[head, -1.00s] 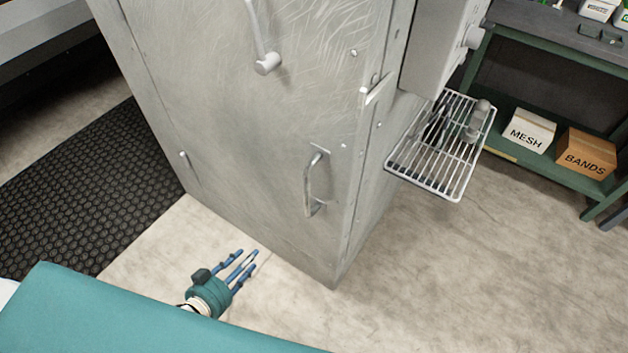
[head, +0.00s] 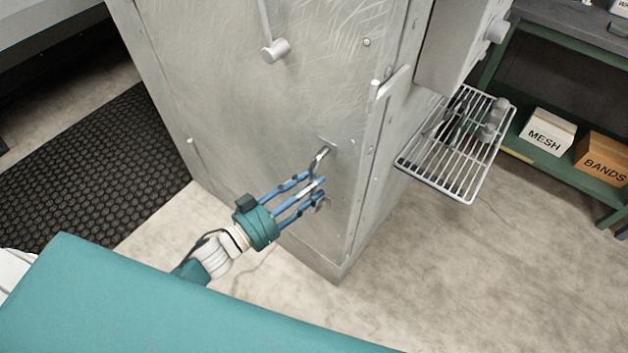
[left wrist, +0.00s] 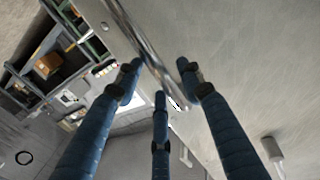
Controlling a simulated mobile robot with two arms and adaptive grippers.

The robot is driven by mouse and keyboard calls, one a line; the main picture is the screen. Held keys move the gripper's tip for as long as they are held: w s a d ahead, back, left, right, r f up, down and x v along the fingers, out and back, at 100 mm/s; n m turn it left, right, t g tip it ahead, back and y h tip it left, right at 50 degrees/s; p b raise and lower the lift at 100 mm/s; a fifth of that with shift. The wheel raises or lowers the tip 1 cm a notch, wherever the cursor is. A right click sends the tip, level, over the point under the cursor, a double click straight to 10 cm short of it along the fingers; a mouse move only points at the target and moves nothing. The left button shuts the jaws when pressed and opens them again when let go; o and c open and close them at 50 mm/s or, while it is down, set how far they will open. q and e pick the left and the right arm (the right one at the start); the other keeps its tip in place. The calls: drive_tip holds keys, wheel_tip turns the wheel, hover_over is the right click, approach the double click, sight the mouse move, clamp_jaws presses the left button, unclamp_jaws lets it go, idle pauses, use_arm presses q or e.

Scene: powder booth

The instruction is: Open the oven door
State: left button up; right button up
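The oven door (head: 235,100) is a scratched grey metal panel and looks shut. Its D-shaped metal handle (head: 322,157) is low on the right side of the door, partly hidden by my fingers in the head view. My left gripper (head: 318,187) is at the handle with its blue fingers spread. In the left wrist view the handle bar (left wrist: 143,42) runs between the open fingers (left wrist: 160,88); I cannot tell whether they touch it. My right gripper is not in view.
A wire rack (head: 458,145) juts out from the oven's right side. A green shelf unit holds a MESH box (head: 549,132) and a BANDS box (head: 604,157). A black mat (head: 90,160) lies at left. Floor right of the oven is clear.

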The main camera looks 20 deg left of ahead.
use_arm(q)
drive_tip(key=shift+w+d, duration=0.4)
drive_tip(key=shift+w, duration=0.2)
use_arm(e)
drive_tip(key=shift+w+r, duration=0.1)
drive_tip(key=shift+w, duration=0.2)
use_arm(q)
clamp_jaws()
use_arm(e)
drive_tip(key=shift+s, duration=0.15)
